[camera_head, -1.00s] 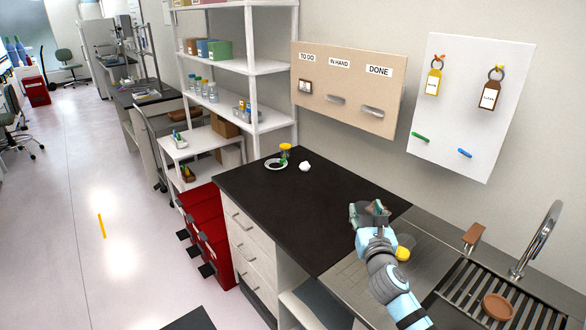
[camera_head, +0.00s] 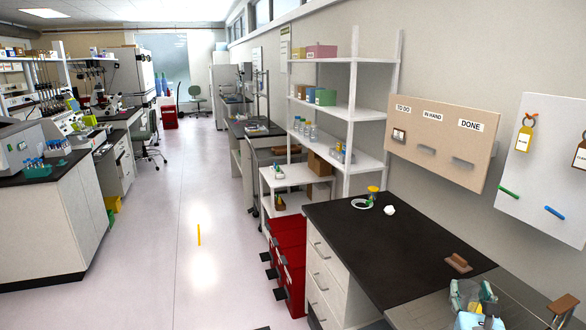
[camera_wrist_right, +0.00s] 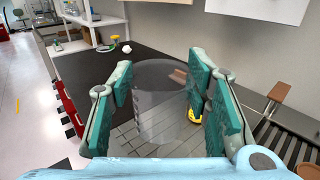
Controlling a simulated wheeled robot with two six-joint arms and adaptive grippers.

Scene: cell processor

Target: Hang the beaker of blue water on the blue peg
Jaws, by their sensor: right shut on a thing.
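My right gripper (camera_head: 474,297) is at the lower right of the head view, above the steel sink counter. In the right wrist view its green-padded fingers (camera_wrist_right: 160,98) are shut on a clear beaker (camera_wrist_right: 155,112), one on each side. The beaker looks upright and see-through; I cannot make out blue water in it. The blue peg (camera_head: 554,213) sticks out from the white wall board (camera_head: 537,150) at the right of the head view, well above the gripper, with nothing on it. My left gripper is not in view.
A green peg (camera_head: 509,192) is left of the blue one. On the black counter (camera_head: 400,245) are a brown block (camera_head: 458,263), a white dish (camera_head: 362,204) and a yellow-topped item (camera_head: 373,192). A brown handle (camera_head: 562,305) is by the sink. A yellow object (camera_wrist_right: 194,116) sits behind the beaker.

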